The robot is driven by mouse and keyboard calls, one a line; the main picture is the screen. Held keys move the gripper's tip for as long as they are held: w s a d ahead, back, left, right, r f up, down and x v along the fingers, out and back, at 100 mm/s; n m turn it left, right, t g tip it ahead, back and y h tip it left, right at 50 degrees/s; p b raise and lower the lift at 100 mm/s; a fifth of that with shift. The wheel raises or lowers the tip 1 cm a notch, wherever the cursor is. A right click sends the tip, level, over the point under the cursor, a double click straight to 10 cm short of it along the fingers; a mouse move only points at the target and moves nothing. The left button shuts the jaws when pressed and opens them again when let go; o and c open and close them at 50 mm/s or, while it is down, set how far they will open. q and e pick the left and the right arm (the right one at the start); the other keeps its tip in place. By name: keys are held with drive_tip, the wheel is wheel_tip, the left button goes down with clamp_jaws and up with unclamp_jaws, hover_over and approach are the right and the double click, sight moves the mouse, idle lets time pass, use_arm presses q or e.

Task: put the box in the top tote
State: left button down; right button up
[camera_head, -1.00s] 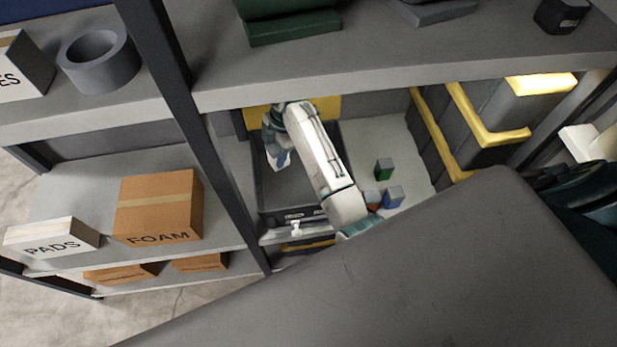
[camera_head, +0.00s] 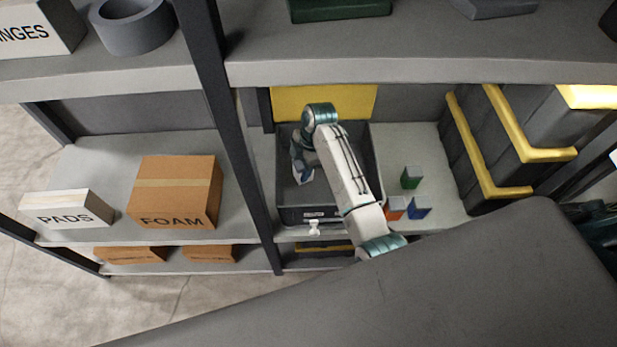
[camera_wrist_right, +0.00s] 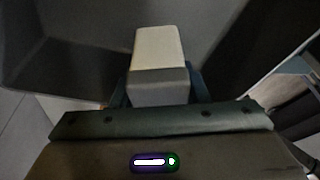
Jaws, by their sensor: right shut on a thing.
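My right gripper (camera_head: 301,160) is inside the open dark grey tote (camera_head: 296,214) on the middle shelf, pointing down. In the wrist view it (camera_wrist_right: 160,88) is shut on a small box (camera_wrist_right: 158,50) with a pale top and a grey near part. The held box shows only as a small pale end in the head view (camera_head: 304,176), partly hidden by the gripper. The dark tote interior surrounds the box in the wrist view. I cannot tell whether the box touches the tote floor. My left gripper is not in view.
Green (camera_head: 411,178), red (camera_head: 395,208) and blue (camera_head: 419,209) small boxes stand right of the tote. Stacked dark cases with yellow edges (camera_head: 500,150) are farther right. A shelf (camera_head: 420,72) runs overhead. A post (camera_head: 240,150) and the FOAM box (camera_head: 176,192) are left.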

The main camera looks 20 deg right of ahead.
drive_tip(key=shift+f, duration=2.85)
drive_tip(key=shift+f, duration=0.1)
drive_tip(key=o, duration=1)
drive_tip(key=v, duration=1.2)
